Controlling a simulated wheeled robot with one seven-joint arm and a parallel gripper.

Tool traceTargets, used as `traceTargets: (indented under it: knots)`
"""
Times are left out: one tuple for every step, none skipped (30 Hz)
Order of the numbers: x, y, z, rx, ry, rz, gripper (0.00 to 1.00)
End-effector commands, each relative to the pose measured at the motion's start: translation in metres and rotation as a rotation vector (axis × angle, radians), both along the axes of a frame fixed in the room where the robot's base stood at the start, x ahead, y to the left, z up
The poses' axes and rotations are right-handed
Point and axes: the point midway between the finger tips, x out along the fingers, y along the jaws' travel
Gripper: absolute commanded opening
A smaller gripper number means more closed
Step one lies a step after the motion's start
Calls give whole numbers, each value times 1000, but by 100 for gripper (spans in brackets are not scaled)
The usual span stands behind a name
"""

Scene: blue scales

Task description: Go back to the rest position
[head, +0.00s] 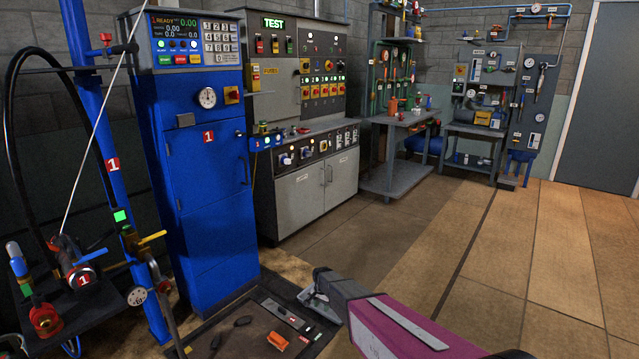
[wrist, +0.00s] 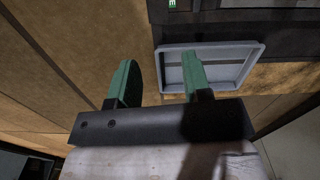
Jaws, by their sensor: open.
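My gripper (wrist: 158,82) shows in the wrist view with its two green fingers apart, open and with nothing between them. A grey shallow tray (wrist: 258,62) lies beyond the fingers, and the right finger overlaps it in the picture. I cannot tell the distance between finger and tray. In the head view my magenta and grey arm reaches in from the bottom right, and its far end is beside the dark platform (head: 235,348). The gripper fingers are not clear in the head view.
A blue scale cabinet (head: 205,200) stands at left behind the platform, which holds an orange block (head: 278,341) and small dark items. A test console (head: 312,190) and a workbench (head: 400,120) stand farther back. The tiled floor (head: 520,250) at right is clear.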

Motion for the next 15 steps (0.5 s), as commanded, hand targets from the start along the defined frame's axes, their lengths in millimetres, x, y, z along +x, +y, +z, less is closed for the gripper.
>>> traceTargets:
  knots:
    - [-28,-20,35,0,-4,30,45]
    - [-38,-29,51,0,-4,53,45]
    - [-51,-42,70,1,-3,81,45]
    - [-61,-50,84,0,-4,104,45]
    - [-72,-59,99,0,-5,127,45]
    - [-86,-70,118,0,-4,157,45]
    - [-98,-79,131,0,-4,180,45]
    - [-109,-86,145,0,-5,203,45]
    - [-125,-97,163,-1,-5,233,45]
    - [-137,-105,176,-1,-5,255,45]
    - [-150,-113,189,-1,-5,279,45]
    - [-167,-123,207,-1,-5,309,45]
    - [-180,-130,219,-1,-5,332,45]
    - [-193,-137,231,-1,-5,355,45]
    - [-210,-145,246,-2,-6,385,45]
